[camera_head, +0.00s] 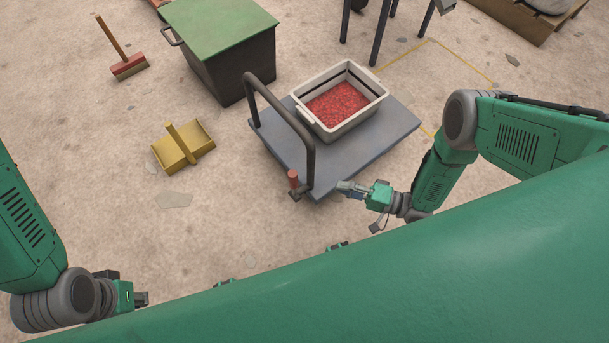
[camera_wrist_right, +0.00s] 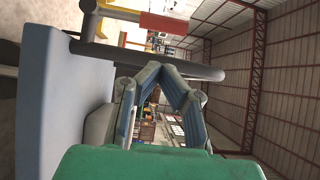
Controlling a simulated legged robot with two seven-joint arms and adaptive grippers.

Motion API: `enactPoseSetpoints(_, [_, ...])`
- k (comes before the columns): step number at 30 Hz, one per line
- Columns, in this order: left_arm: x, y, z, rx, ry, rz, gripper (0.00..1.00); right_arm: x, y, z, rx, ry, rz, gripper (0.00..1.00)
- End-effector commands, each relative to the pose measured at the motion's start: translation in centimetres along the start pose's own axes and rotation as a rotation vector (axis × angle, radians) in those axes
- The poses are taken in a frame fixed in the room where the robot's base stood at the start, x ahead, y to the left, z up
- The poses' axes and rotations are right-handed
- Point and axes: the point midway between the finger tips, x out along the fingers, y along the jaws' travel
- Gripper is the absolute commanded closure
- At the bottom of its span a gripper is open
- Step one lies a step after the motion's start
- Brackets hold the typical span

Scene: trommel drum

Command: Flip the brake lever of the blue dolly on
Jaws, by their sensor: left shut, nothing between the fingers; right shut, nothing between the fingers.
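The blue dolly (camera_head: 385,140) stands mid-floor in the head view, with a dark push handle (camera_head: 310,150) at its left end. Its brake lever (camera_head: 293,179), with a red grip, sits at the near foot of the handle and points up in the picture. In the right wrist view the red grip (camera_wrist_right: 163,23) shows at the top, beyond the dark bar. My right gripper (camera_head: 342,187) is shut and empty by the dolly's near edge, right of the lever and apart from it; its fingers (camera_wrist_right: 166,68) meet in the wrist view. My left gripper (camera_head: 143,299) is shut and empty at lower left.
A white crate (camera_head: 333,128) of red bits rests on the dolly. A dark bin with a green lid (camera_head: 220,25) stands behind left. A yellow dustpan (camera_head: 183,147) and a broom (camera_head: 128,66) are on the left floor. The floor left of the lever is clear.

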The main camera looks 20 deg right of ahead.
Motion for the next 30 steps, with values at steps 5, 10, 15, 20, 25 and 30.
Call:
enactPoseSetpoints(5, [-0.1,0.0,0.0,0.0,0.0,0.0,1.0,0.1,-0.1,0.0,-0.001,0.001,0.001,1.0])
enactPoseSetpoints(10, [0.2,0.0,0.0,0.0,0.0,0.0,1.0,1.0,0.1,-0.1,0.0,0.001,-0.001,1.0])
enactPoseSetpoints(15, [0.8,0.0,0.0,0.0,0.0,0.0,1.0,3.9,0.1,-0.1,-0.002,0.001,-0.002,1.0])
enactPoseSetpoints(20, [1.4,0.0,0.1,0.0,0.0,0.0,1.0,6.8,0.1,-0.1,-0.002,0.0,-0.003,1.0])
enactPoseSetpoints(25, [1.9,0.0,0.1,0.0,0.0,0.0,1.0,9.1,0.1,-0.1,-0.002,0.001,0.0,1.0])
enactPoseSetpoints(30, [2.0,0.0,0.1,0.0,0.0,0.0,1.0,10.0,0.1,-0.1,-0.002,0.002,0.0,1.0])
